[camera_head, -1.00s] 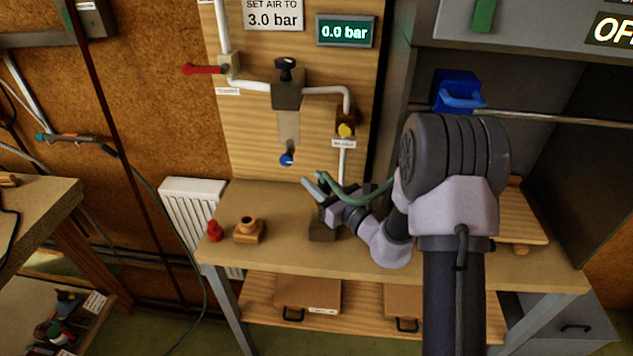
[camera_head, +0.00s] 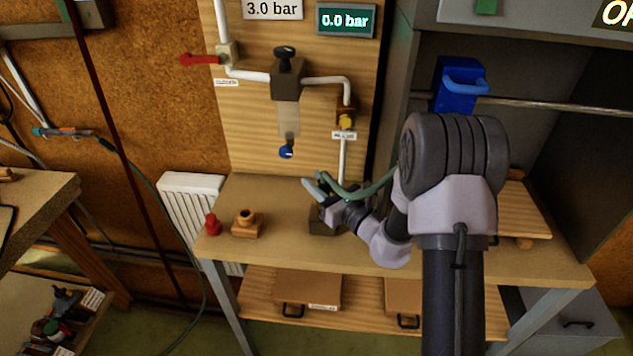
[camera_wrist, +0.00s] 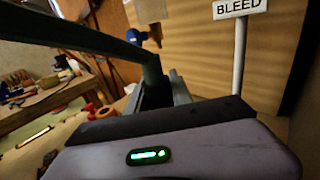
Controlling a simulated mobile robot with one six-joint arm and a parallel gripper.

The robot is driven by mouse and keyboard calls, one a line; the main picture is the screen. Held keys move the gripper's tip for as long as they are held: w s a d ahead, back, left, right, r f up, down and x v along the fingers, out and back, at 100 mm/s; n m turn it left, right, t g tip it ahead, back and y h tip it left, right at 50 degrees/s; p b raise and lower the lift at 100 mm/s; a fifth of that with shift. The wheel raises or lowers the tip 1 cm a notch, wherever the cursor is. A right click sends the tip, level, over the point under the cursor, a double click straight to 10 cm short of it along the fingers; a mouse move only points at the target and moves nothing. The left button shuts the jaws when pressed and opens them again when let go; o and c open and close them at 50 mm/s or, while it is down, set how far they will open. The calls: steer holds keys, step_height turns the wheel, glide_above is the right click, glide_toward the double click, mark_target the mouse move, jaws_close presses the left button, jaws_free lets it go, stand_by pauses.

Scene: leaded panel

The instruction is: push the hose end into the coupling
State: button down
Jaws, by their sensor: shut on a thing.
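My gripper (camera_head: 316,190) is shut on the green hose (camera_head: 372,186), low over the back of the wooden bench. In the wrist view the hose (camera_wrist: 152,72) comes in from the upper left, bends down and passes between the grey fingers (camera_wrist: 160,90). The hose end is hidden behind the gripper body. A dark brown block (camera_head: 322,226) stands on the bench just below and in front of the fingers, partly covered by my arm. I cannot make out the coupling for certain, nor whether the hose end touches anything.
A white pipe with a yellow valve (camera_head: 346,117) comes down the board behind my gripper. A filter bowl with a blue knob (camera_head: 286,152) hangs left of it. A red cone (camera_head: 212,225) and a wooden fitting (camera_head: 246,224) stand at the bench's left. The gauge (camera_head: 346,20) reads 0.0 bar.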

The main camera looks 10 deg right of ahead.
steer(key=c, duration=1.1)
jaws_free()
steer(key=shift+o, duration=0.2)
